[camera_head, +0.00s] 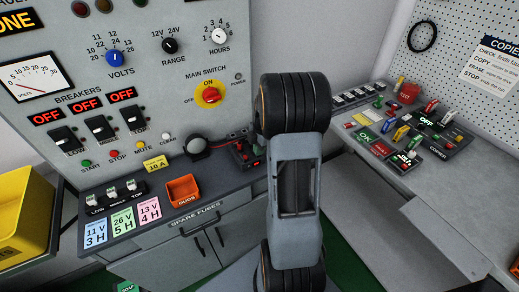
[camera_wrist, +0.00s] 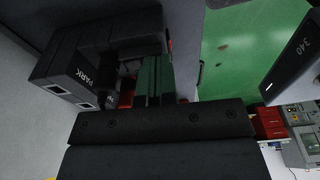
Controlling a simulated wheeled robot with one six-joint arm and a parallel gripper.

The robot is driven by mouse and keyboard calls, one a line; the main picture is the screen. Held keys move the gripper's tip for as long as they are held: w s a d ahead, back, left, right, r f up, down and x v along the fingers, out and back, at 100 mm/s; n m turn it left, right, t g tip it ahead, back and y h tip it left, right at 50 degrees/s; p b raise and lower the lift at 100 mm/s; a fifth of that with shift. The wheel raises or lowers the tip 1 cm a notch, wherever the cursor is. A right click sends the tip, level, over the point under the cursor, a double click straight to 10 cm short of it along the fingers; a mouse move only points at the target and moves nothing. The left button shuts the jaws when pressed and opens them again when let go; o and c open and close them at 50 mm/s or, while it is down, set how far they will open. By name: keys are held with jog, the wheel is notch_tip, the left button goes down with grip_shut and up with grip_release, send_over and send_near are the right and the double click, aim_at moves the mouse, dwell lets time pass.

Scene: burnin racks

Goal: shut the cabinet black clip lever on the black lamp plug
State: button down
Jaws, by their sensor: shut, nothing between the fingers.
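The cabinet's clip block (camera_head: 243,152), with black and red parts, sits on the grey ledge just left of my arm in the head view. The black clip lever and the black lamp plug cannot be told apart there. In the wrist view, a red part (camera_wrist: 126,94) and dark parts show left of my gripper (camera_wrist: 153,72), whose narrow fingers are together and empty. A black block marked PARK (camera_wrist: 70,72) is at the upper left. My arm hides the gripper in the head view, so contact with the lever cannot be seen.
A round lamp on a black base (camera_head: 196,147) stands left of the clip block. An orange DUDS tray (camera_head: 183,190) and fuse cards (camera_head: 122,218) lie farther left. Green floor (camera_wrist: 245,50) shows in the wrist view.

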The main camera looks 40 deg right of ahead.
jog(key=shift+r+p, duration=2.15)
jog(key=shift+r, duration=1.3)
